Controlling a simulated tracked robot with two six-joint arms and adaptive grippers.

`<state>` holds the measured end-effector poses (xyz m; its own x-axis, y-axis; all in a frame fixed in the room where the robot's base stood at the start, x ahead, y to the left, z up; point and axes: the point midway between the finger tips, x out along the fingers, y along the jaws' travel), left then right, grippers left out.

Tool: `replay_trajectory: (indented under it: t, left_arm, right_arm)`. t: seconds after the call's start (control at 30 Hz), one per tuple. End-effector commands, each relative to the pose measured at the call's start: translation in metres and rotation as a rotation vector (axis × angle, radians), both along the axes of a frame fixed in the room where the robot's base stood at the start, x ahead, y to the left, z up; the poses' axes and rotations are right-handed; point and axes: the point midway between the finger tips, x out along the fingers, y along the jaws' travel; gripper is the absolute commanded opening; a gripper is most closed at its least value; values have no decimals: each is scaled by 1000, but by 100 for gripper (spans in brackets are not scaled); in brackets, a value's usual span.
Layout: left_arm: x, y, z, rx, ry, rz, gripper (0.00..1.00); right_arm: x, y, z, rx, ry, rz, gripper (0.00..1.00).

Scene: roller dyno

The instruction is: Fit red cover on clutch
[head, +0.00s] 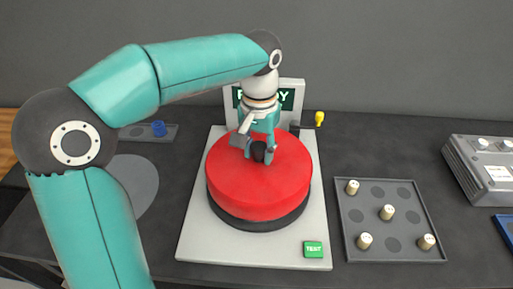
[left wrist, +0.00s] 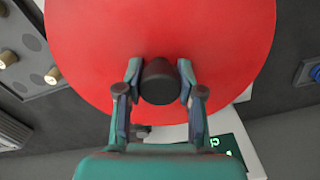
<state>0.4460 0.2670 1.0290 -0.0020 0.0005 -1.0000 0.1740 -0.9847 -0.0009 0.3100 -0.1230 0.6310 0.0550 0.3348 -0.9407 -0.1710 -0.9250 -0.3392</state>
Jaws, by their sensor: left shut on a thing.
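The red cover (head: 258,185) is a large round disc with a dark knob on top. It sits over a dark round base, the clutch (head: 258,222), whose lower rim shows beneath it; I cannot tell whether it is fully seated. My left gripper (head: 260,153) reaches down from above and is shut on the knob. In the left wrist view the red cover (left wrist: 160,60) fills the middle, and the dark knob (left wrist: 160,82) is between the fingers of the left gripper (left wrist: 160,90). My right gripper is not in view.
The clutch stands on a light plate (head: 200,240) with a green TEST button (head: 313,249). A display panel (head: 291,92) is behind. A grey tray (head: 390,220) with several pale pegs is at right. A yellow knob (head: 319,118), a blue piece (head: 159,128) and a grey box (head: 480,165) stand around.

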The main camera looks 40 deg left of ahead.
Motion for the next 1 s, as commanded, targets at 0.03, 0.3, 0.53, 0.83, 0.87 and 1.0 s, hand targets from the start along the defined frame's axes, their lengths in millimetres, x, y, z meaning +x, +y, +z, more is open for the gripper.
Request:
replay_trajectory:
  t: [0.03, 0.3, 0.53, 0.83, 0.87, 1.0]
  left_arm:
    - [0, 0, -2, 0, -1, 1, 0]
    - [0, 0, -8, 0, -2, 1, 0]
    - [0, 0, -14, -1, -2, 1, 0]
    - [0, 0, -21, -1, -2, 1, 0]
    - [0, 0, -22, 0, -2, 1, 0]
    - [0, 0, -25, 0, -2, 1, 0]
  right_arm:
    - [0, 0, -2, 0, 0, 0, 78]
    - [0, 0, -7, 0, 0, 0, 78]
    - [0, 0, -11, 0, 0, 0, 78]
    - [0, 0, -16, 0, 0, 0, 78]
    - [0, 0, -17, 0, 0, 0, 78]
    - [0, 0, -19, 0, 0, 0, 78]
